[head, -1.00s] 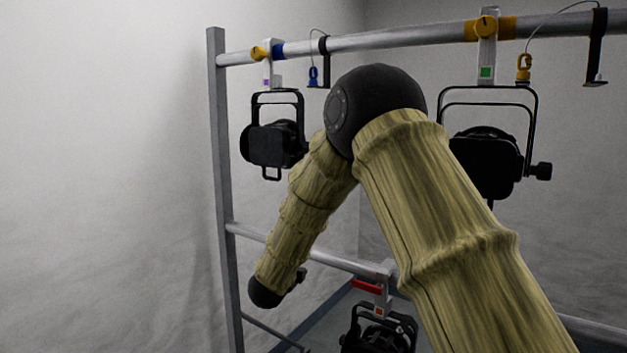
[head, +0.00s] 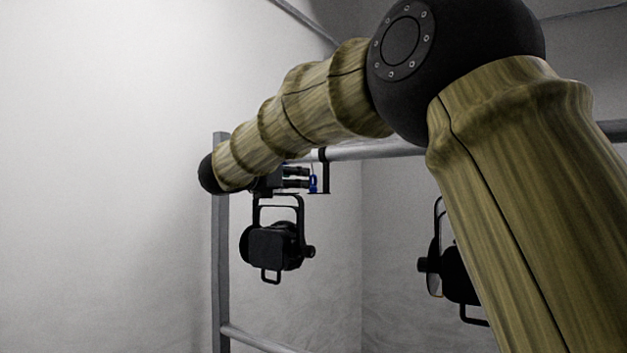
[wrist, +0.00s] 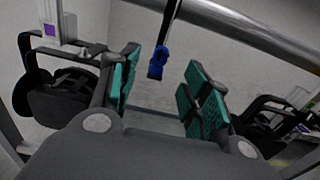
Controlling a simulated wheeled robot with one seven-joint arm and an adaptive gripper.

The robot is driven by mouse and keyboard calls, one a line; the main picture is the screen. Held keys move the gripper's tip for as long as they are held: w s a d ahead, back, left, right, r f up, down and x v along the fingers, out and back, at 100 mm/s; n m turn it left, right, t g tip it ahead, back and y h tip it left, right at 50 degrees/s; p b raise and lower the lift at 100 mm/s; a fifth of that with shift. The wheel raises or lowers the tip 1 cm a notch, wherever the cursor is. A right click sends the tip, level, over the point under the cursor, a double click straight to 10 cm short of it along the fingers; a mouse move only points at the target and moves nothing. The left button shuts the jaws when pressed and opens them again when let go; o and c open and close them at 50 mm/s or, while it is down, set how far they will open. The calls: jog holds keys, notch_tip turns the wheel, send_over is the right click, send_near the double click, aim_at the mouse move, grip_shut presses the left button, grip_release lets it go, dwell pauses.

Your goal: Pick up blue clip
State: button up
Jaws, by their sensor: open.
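The blue clip (head: 312,184) hangs by a thin cable below the upper rail in the head view, just right of my gripper (head: 296,177). In the wrist view the blue clip (wrist: 157,63) hangs ahead, between and beyond the two teal-padded fingers of my gripper (wrist: 160,88). The fingers are open and apart, with nothing between the pads. The clip appears not to touch either finger. My arm hides part of the rail and the top of the nearer lamp's mount in the head view.
A black par can (head: 276,246) hangs just below my gripper. A second lamp (head: 455,272) is partly hidden by my arm. The upper rail (wrist: 250,32) crosses above the clip. A black strap (head: 324,172) hangs beside it. An upright post (head: 221,270) stands left.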

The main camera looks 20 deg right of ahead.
aim_at(312, 177)
jog(key=p+x, duration=0.1)
jog(key=x, duration=0.3)
jog(key=shift+w+d+r+p, duration=0.4)
jog(key=shift+d+p, duration=0.15)
jog(key=shift+p, duration=0.2)
jog(key=p+x, duration=0.1)
jog(key=x, duration=0.2)
jog(key=shift+d+p, duration=0.1)
jog(key=shift+p, duration=0.3)
jog(key=shift+w+d+f, duration=0.15)
jog(key=shift+w+d, duration=0.1)
jog(key=shift+d, duration=0.05)
jog(key=shift+s, duration=0.1)
grip_shut()
